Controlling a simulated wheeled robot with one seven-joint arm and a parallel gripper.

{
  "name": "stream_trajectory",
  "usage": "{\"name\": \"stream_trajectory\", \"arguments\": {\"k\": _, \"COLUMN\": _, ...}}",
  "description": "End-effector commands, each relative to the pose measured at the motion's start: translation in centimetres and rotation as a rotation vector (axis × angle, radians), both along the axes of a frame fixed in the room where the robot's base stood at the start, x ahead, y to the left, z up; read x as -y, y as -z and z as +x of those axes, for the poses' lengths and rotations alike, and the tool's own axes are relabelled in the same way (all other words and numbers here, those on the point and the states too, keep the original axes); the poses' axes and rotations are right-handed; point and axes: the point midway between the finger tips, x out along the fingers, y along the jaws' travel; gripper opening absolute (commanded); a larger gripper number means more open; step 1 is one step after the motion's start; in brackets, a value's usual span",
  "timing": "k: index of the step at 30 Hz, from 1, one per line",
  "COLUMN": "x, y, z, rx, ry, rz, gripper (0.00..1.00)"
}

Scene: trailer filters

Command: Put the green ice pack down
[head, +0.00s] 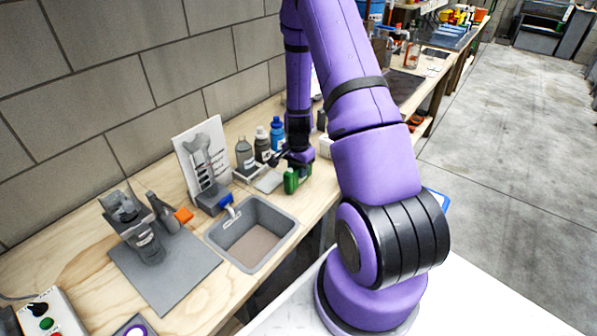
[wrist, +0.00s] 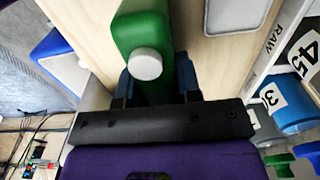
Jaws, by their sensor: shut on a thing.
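The green ice pack (head: 291,181) is at my gripper (head: 299,160) over the front part of the wooden counter, right of the grey sink. In the wrist view, the green ice pack (wrist: 144,30) with its white round cap (wrist: 145,64) lies between the two dark fingers of my gripper (wrist: 157,82). My gripper is shut on it. I cannot tell whether its underside touches the counter, and its lower part is hidden.
The grey sink (head: 223,238) is left of the pack. Several bottles (head: 262,146) stand behind it near the wall. A white board (head: 186,153) with a grey tool stands behind the sink. A grey mat (head: 187,289) bears a grey device. The counter's front edge is close.

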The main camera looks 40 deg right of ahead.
Motion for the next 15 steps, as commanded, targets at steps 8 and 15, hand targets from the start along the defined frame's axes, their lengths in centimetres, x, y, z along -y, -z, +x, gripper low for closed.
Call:
{"name": "stream_trajectory", "arguments": {"k": 8, "x": 0.03, "y": 0.94, "z": -0.01, "rx": 0.001, "ry": 0.001, "rz": 0.000, "gripper": 0.00}}
{"name": "stream_trajectory", "arguments": {"k": 15, "x": 0.01, "y": 1.18, "z": -0.02, "rx": 0.000, "ry": 0.000, "rz": 0.000, "gripper": 0.43}}
